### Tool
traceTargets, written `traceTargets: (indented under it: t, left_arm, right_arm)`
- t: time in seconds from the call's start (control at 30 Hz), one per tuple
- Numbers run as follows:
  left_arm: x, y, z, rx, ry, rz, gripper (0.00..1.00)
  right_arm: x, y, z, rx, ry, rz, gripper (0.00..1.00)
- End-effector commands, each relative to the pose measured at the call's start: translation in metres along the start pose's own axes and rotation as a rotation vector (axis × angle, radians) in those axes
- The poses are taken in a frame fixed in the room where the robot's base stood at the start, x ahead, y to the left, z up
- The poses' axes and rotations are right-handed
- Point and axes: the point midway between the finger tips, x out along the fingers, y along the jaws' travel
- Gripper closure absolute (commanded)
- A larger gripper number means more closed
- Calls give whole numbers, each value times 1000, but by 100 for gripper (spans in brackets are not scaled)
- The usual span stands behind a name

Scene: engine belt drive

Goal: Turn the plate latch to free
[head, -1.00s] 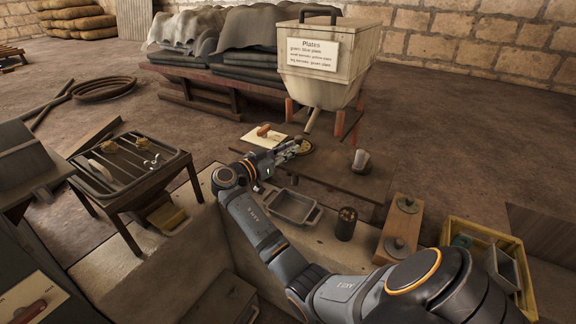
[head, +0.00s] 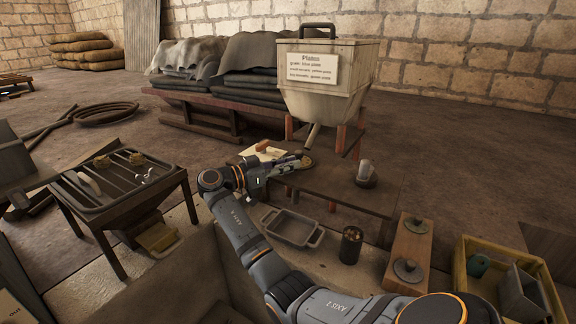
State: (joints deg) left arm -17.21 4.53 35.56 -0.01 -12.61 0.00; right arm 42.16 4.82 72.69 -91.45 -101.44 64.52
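The hopper (head: 332,90) with its "Plates" sign (head: 310,68) stands at the back, and its slanted spout (head: 312,136) points down to the dark table (head: 340,190). A small round brownish piece (head: 308,163) sits below the spout end. I cannot make out for sure which part is the plate latch. My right gripper (head: 296,163) reaches in at the table's left side, with its fingertips close beside the round piece. Whether they touch it, and whether they are open or shut, is too small to tell. My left gripper is not in view.
A pale board with an orange-brown handle (head: 264,148) lies behind my gripper. A metal tray (head: 292,228), a dark can (head: 350,245), a wooden block with round weights (head: 411,250) and a yellow crate (head: 458,268) stand in front. A grated table (head: 110,205) is at left.

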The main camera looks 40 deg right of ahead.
Motion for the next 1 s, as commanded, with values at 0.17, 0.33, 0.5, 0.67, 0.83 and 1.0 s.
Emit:
traceTargets:
  t: [0.17, 0.33, 0.5, 0.67, 0.83, 1.0]
  left_arm:
    - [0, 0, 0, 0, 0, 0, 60]
    - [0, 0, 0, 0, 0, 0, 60]
    - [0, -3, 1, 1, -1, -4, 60]
    - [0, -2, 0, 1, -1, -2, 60]
    - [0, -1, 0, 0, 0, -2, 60]
    - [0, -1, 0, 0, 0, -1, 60]
  right_arm:
    - [0, 0, 0, 0, 0, 0, 61]
    - [0, 0, 0, 1, 0, -1, 61]
    - [-5, 0, 0, 0, -1, -2, 61]
    - [-35, -1, 0, 0, -4, -5, 61]
    - [-77, -1, 0, -1, -3, -4, 61]
    - [-108, -1, 0, -1, -2, -2, 61]
